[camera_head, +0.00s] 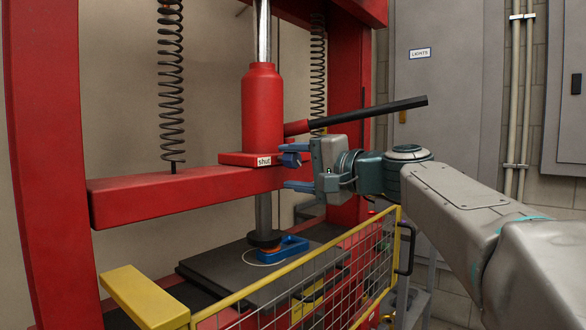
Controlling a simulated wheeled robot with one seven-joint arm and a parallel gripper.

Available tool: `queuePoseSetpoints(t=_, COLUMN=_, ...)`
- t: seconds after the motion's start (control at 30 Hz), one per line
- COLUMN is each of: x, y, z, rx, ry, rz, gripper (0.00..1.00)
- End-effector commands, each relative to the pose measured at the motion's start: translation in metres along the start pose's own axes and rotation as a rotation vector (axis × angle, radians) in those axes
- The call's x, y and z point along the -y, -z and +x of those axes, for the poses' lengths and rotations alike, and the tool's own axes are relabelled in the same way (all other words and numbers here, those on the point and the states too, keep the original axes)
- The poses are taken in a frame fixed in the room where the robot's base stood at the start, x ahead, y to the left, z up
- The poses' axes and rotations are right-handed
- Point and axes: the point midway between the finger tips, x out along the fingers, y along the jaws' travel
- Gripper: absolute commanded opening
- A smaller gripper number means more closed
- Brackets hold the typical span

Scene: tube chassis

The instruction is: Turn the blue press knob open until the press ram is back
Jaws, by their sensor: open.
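The small dark blue press knob (290,160) sits at the right of the red jack base, beside a white label (264,161) reading "shut". My gripper (292,167) is open, with one blue finger above the knob and one lower down. The knob shows between them in the picture; I cannot tell if either finger touches it. The grey press ram (263,214) extends down below the red crossbeam. Its dark foot (264,239) is low, at a blue part with an orange ring (287,249) on the dark plate. Whether it presses on that part is unclear.
The black pump lever (385,110) sticks out to the right above my gripper. A yellow-framed mesh guard (330,282) stands in front of the plate. Red press posts (42,160) and coil springs (171,85) flank the jack. A grey cabinet (450,100) stands behind.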

Motion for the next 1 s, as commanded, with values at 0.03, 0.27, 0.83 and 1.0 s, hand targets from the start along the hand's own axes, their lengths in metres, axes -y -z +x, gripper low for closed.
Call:
queuePoseSetpoints(t=0.03, x=0.000, y=0.001, z=-0.007, rx=-0.004, ry=-0.002, rz=0.000, gripper=0.52)
queuePoseSetpoints(t=0.27, x=0.001, y=0.002, z=-0.057, rx=-0.008, ry=-0.003, rz=0.000, gripper=0.52)
queuePoseSetpoints(t=0.83, x=-0.001, y=-0.001, z=-0.133, rx=0.002, ry=-0.003, rz=0.000, gripper=0.52)
queuePoseSetpoints(t=1.0, x=-0.001, y=-0.001, z=-0.133, rx=0.002, ry=-0.003, rz=0.000, gripper=0.52)
